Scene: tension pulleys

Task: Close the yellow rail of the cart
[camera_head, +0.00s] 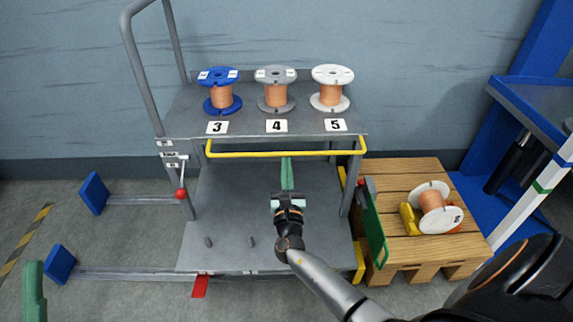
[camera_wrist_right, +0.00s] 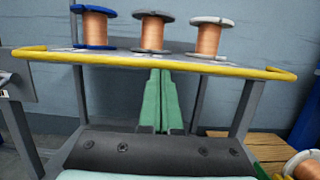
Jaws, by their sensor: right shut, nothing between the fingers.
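The grey cart (camera_head: 185,120) has a yellow rail (camera_head: 285,154) along the front of its upper shelf, just below the shelf edge. The rail also spans the right wrist view (camera_wrist_right: 215,69), bent back at both ends. My right gripper (camera_head: 287,162) is shut and empty, its green fingers pointing at the middle of the rail. In the right wrist view the fingertips (camera_wrist_right: 160,72) meet the rail's lower edge; I cannot tell whether they touch it. A green finger of my left gripper (camera_head: 33,285) shows at the lower left; its opening is hidden.
Blue (camera_head: 222,90), grey (camera_head: 275,90) and white (camera_head: 331,88) spools stand on the upper shelf. The lower shelf (camera_head: 225,215) is mostly bare. A wooden pallet (camera_head: 410,250) with another spool (camera_head: 436,210) and a green panel (camera_head: 375,230) are on the right.

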